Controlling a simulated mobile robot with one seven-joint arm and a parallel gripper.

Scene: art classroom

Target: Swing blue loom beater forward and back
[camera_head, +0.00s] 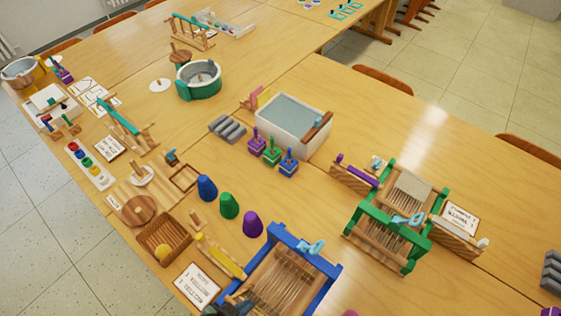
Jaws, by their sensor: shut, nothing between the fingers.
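The blue loom (329,287) stands at the bottom centre of the head view, its lower part cut off by the picture edge. Its blue upper bar (290,243) runs across the far end, with a light-blue piece (312,247) on it. Pale warp threads (283,284) run over the wooden middle. I cannot tell the beater apart from the frame or judge its tilt.
Close to the loom's left are a yellow piece (221,257) and a white card (198,288). Blue (207,188), green (229,206) and purple (253,224) cones stand behind it. A green loom (431,243) stands to the right, with bare table between the looms.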

